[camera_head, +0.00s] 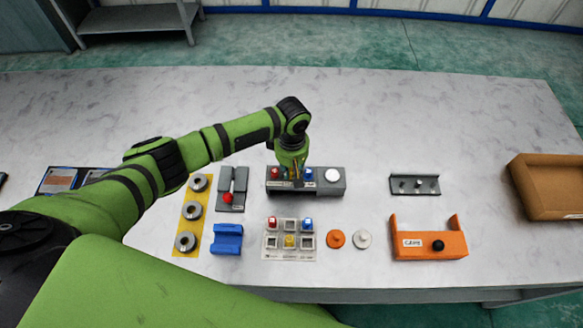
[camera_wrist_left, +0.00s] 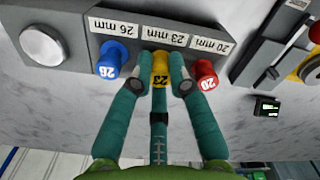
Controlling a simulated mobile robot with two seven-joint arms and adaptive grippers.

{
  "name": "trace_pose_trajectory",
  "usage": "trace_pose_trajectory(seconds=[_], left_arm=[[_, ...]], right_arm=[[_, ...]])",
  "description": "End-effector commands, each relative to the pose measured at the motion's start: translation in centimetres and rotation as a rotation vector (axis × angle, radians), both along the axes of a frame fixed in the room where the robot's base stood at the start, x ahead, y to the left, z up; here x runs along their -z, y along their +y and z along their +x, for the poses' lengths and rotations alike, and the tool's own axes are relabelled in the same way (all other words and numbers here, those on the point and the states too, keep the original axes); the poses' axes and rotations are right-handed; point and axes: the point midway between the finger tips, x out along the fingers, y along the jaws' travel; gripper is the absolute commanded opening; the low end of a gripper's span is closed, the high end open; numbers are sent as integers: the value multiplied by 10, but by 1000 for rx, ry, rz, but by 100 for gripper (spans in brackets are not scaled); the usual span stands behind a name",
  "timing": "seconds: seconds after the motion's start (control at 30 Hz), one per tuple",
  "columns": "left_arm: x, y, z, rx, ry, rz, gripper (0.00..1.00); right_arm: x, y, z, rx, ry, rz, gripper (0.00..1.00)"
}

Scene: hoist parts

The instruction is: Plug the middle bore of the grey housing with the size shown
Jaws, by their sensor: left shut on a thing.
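The grey housing (camera_head: 278,187) stands mid-table. In the left wrist view the housing (camera_wrist_left: 75,20) has labels reading 26 mm, 23 mm (camera_wrist_left: 184,39) and 20 mm. A blue plug marked 26 (camera_wrist_left: 109,62) and a red plug marked 20 (camera_wrist_left: 204,74) sit at its outer bores. My left gripper (camera_head: 291,176) is over the middle; in the wrist view its fingers (camera_wrist_left: 161,84) are shut on a yellow plug marked 23 (camera_wrist_left: 160,65), at the middle bore below the 23 mm label. How deep the plug sits is hidden. My right gripper is not in view.
A pale tray (camera_head: 271,256) with red, blue and yellow pieces lies in front. Nearby are orange and white discs (camera_head: 336,239), a blue block (camera_head: 227,239), an orange bracket (camera_head: 429,246) and metal rings on a yellow mat (camera_head: 190,228). A brown bin (camera_head: 530,195) is far right. Behind is clear.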

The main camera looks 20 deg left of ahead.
Motion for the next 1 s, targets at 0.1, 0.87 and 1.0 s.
trace_pose_trajectory(seconds=[0.1,0.87,1.0], left_arm=[[0,0,0,0,0,0,2],[1,0,0,1,1,-1,2],[1,0,0,1,1,0,2]], right_arm=[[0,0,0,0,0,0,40],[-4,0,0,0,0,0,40],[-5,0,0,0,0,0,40]])
